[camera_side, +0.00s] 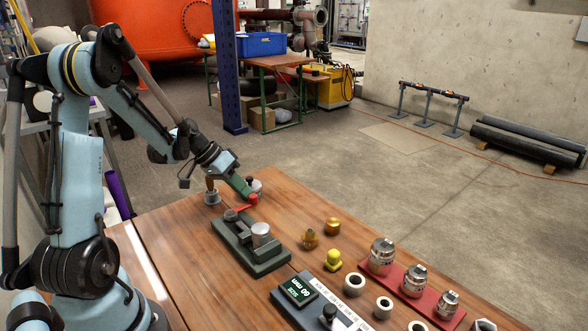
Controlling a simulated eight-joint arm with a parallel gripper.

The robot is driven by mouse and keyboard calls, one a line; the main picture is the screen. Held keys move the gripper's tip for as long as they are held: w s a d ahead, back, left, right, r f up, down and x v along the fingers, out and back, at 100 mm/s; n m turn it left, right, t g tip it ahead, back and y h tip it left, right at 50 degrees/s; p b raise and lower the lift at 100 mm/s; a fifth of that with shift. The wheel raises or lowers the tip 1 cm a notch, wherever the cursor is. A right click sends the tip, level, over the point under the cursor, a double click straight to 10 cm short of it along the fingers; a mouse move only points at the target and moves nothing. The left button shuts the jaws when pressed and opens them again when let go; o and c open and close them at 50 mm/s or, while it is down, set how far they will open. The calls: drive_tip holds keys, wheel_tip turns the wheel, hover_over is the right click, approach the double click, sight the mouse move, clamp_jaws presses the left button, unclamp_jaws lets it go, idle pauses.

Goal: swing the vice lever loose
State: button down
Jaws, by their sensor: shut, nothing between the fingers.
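The vice (262,262) is a dark green block bolted flat on the wooden table, with a short silver cylinder (261,231) standing at its jaws. Its red lever (243,207) lies across the vice's far end, with a rounded red end at the right. My gripper (247,193) is shut and empty. It points down and to the right from the arm, with its fingertips close to the lever's right end. I cannot tell from this view whether they touch it.
A grey fitting with a brown knob (211,194) stands left of my gripper, and a pale round-topped part (256,187) just behind it. Brass fittings (332,226), a yellow-green fitting (333,260), steel rings (354,284) and a red rack (397,284) of steel couplings occupy the right side.

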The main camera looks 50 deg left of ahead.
drive_tip(key=shift+a, duration=0.1)
drive_tip(key=a, duration=0.4)
drive_tip(key=shift+s+a+r, duration=0.1)
drive_tip(key=shift+s+r, duration=0.15)
drive_tip(key=shift+s, duration=0.15)
drive_tip(key=v, duration=0.9)
drive_tip(key=s+d+r+m+t+y, duration=0.1)
drive_tip(key=d+y, duration=0.3)
drive_tip(key=d, duration=2.4)
drive_tip(key=shift+s+r+m, duration=0.3)
drive_tip(key=shift+m, duration=0.1)
drive_tip(key=shift+d, duration=0.15)
